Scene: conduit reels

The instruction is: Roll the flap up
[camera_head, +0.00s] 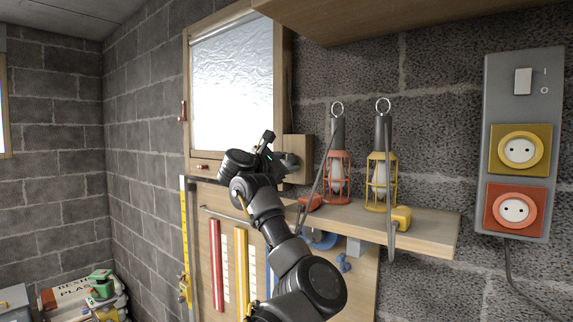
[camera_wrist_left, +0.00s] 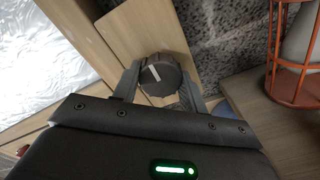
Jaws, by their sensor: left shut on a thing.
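A pale, crinkled, silvery sheet, which looks like the flap (camera_head: 232,85), fills a wooden frame (camera_head: 284,60) on the block wall. A wooden block (camera_head: 303,148) sits at the frame's lower right. In the left wrist view a round dark knob (camera_wrist_left: 160,76) with a white mark stands out from this wooden block (camera_wrist_left: 125,30). My left gripper (camera_head: 279,152) is at the block, shut on the knob, with one finger on each side of it. The knob is mostly hidden by the gripper in the head view. My right gripper is not in view.
A wooden shelf (camera_head: 425,232) lies right of my left arm, with a red caged lamp (camera_head: 338,178) and a yellow caged lamp (camera_head: 381,182) above it. A grey socket panel (camera_head: 520,115) is far right. Red and yellow bars (camera_head: 241,268) hang below the frame.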

